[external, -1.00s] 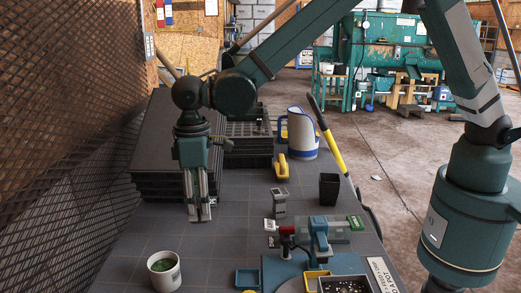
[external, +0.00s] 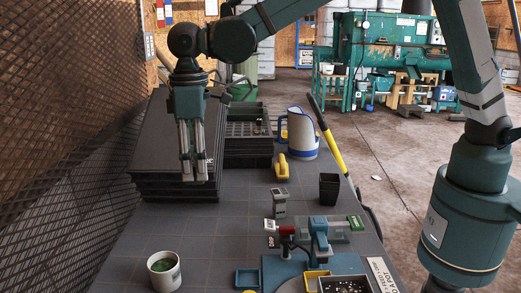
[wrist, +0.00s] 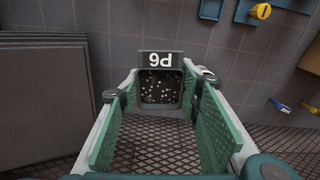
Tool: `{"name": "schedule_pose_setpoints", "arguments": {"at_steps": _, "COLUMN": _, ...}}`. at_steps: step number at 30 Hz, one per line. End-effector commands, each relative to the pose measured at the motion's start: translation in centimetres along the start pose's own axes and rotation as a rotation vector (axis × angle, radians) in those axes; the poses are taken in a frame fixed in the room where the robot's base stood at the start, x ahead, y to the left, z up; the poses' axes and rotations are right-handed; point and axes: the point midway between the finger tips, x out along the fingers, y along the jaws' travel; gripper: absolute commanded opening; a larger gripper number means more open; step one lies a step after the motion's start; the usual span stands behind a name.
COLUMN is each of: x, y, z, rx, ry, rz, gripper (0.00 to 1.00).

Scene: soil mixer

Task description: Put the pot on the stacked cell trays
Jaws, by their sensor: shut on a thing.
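My gripper (external: 194,178) hangs fingers down in front of the dark stack at the left in the external view. In the wrist view its green fingers (wrist: 157,110) are shut on a small dark square pot (wrist: 160,88). The pot holds dark soil with pale specks and has a label reading P6, upside down in the picture. In the external view the pot is hard to make out. The stacked cell trays (external: 248,149), black with an open grid on top, stand behind and right of my gripper.
A stack of flat black trays (external: 170,188) fills the left back and shows in the wrist view (wrist: 42,95). A mesh wall (external: 60,150) borders the left. A white cup (external: 164,272), a jug (external: 301,135) and a black pot (external: 329,187) stand on the bench. The bench centre is clear.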

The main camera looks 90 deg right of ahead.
Motion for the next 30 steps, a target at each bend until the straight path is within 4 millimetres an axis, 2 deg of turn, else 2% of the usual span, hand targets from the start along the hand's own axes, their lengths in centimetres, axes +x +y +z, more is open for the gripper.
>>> {"name": "schedule_pose_setpoints", "arguments": {"at_steps": 1, "x": -1.7, "y": 0.0, "z": 0.1, "rx": 0.000, "ry": 0.000, "rz": 0.000, "gripper": 0.24}}
{"name": "schedule_pose_setpoints", "arguments": {"at_steps": 9, "x": -10.1, "y": 0.0, "z": 0.1, "rx": 0.000, "ry": 0.000, "rz": 0.000, "gripper": 0.24}}
{"name": "schedule_pose_setpoints", "arguments": {"at_steps": 15, "x": -15.3, "y": 0.0, "z": 0.0, "rx": 0.000, "ry": 0.000, "rz": 0.000, "gripper": 0.24}}
{"name": "schedule_pose_setpoints", "arguments": {"at_steps": 21, "x": -19.0, "y": 0.0, "z": 0.0, "rx": 0.000, "ry": 0.000, "rz": 0.000, "gripper": 0.24}}
{"name": "schedule_pose_setpoints", "arguments": {"at_steps": 26, "x": -21.3, "y": 0.0, "z": 0.0, "rx": 0.000, "ry": 0.000, "rz": 0.000, "gripper": 0.24}}
{"name": "schedule_pose_setpoints", "arguments": {"at_steps": 30, "x": -21.6, "y": 2.0, "z": -0.3, "rx": 0.010, "ry": 0.000, "rz": 0.000, "gripper": 0.24}}
